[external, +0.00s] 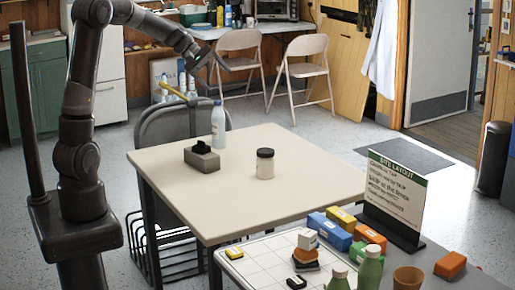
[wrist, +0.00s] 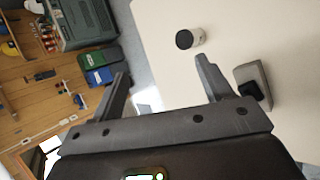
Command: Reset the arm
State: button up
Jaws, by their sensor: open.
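My gripper (external: 207,64) is raised above the far left side of the beige table (external: 300,150). In the wrist view its two fingers (wrist: 163,72) stand wide apart with nothing between them. It touches nothing that I can see. A grey block with a black part on top (external: 203,158) stands on the table below; it also shows in the wrist view (wrist: 262,76), right of the fingers. A white jar with a dark lid (external: 265,164) stands near the table's middle and shows in the wrist view (wrist: 196,36). A white bottle (external: 218,125) stands behind the block.
A white gridded board (external: 262,256) in front holds small blocks. Blue and yellow boxes (external: 328,230), green bottles (external: 371,265) and a sign (external: 396,194) crowd the front right. A dark chair (external: 165,130) stands behind the table. The table's right half is clear.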

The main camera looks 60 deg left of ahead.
jog(key=s+d+r+m+g+y, duration=0.25)
jog(key=s+d+m, duration=0.55)
jog(key=s+d, duration=0.65)
jog(key=s+f+m+t+y, duration=0.1)
jog(key=s+m, duration=0.6)
jog(key=s, duration=0.8)
jog(key=shift+d+f+y, duration=0.4)
jog(key=shift+f+y, duration=0.45)
jog(key=shift+f, duration=0.05)
jog(key=shift+s, duration=0.1)
